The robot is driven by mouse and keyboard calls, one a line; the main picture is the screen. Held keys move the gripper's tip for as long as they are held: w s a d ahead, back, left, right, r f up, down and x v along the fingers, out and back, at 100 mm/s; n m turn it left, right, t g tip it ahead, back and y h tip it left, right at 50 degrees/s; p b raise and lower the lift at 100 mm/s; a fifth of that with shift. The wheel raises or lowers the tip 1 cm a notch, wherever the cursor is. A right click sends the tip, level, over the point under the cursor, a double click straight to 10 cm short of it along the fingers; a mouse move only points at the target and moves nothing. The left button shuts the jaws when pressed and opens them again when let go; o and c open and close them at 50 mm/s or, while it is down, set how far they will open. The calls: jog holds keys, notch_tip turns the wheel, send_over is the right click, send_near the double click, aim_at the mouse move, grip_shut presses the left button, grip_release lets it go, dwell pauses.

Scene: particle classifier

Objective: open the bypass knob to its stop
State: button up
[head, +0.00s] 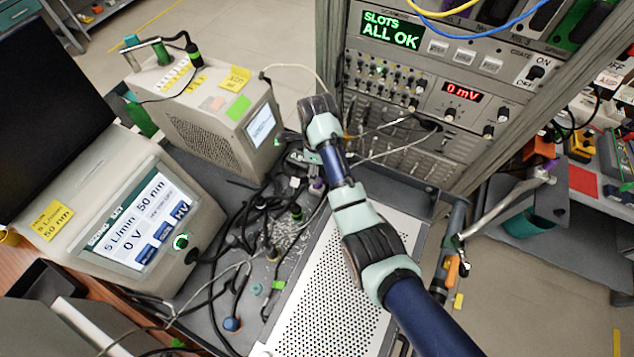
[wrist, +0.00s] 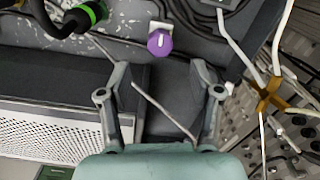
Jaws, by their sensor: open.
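A purple knob (wrist: 160,43) with a white pointer mark sits on a small white fitting near the top middle of the wrist view. I take it for the bypass knob, but no label is readable. In the head view, a small purple spot (head: 317,187) shows beside my forearm, partly hidden. My gripper (wrist: 162,72) is open, with its two grey fingers apart. The knob shows just beyond the fingertips, between their lines, and nothing is held. In the head view my wrist hides most of the gripper.
A black hose with a green collar (wrist: 92,13) lies at upper left of the wrist view. A brass cross fitting (wrist: 272,95) with tubes is at right. Tangled cables (head: 235,245) and a perforated metal cover (head: 335,295) lie near my arm. The rack (head: 440,90) stands behind.

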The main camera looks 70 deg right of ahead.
notch_tip(320, 180, down, 7)
jog(key=shift+f+b, duration=0.1)
jog(key=shift+b, duration=0.75)
jog(key=c, duration=1.1)
jog(key=shift+c, duration=0.2)
